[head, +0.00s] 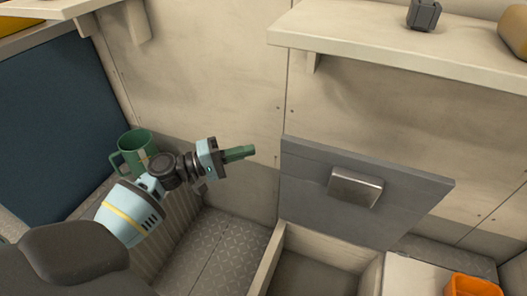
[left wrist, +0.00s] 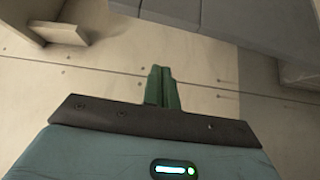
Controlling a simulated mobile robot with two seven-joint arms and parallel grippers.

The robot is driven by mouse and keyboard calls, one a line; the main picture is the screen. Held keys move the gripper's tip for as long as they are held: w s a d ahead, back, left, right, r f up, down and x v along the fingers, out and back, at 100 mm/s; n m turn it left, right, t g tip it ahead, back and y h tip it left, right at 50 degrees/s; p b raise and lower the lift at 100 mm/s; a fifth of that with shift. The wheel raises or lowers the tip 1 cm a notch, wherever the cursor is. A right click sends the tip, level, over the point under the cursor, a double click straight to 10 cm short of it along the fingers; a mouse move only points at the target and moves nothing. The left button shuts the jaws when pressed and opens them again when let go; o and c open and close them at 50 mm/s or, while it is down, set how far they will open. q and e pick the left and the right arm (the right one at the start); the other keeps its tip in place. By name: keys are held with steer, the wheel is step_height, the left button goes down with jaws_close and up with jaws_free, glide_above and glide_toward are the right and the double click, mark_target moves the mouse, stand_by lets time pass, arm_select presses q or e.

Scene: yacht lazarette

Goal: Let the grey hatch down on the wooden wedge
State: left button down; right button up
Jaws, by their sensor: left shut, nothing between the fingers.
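The grey hatch (head: 308,190) stands raised at the back of an open light-coloured locker (head: 268,262), with a metal plate (head: 355,188) on its face. In the left wrist view a grey panel that looks like the hatch (left wrist: 265,25) shows at upper right. My left gripper (head: 250,152) has its green fingers shut and empty, to the left of the hatch's upper left corner and apart from it in the picture. The fingers also show shut in the left wrist view (left wrist: 161,72). I cannot make out the wooden wedge in either view. My right gripper is not in view.
A shelf (head: 400,58) juts from the wall above the hatch, with a small dark grey object (head: 424,14) and a yellow thing (head: 514,32) on it. A green mug (head: 132,143) stands behind my left arm. An orange container (head: 472,287) is at lower right.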

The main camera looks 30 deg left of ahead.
arm_select(q)
steer(key=f+x, duration=0.1)
steer(key=x, duration=0.9)
steer(key=s, duration=0.4)
steer(key=shift+s+d+r, duration=0.15)
steer(key=shift+d+r, duration=0.1)
steer(key=shift+r, duration=0.05)
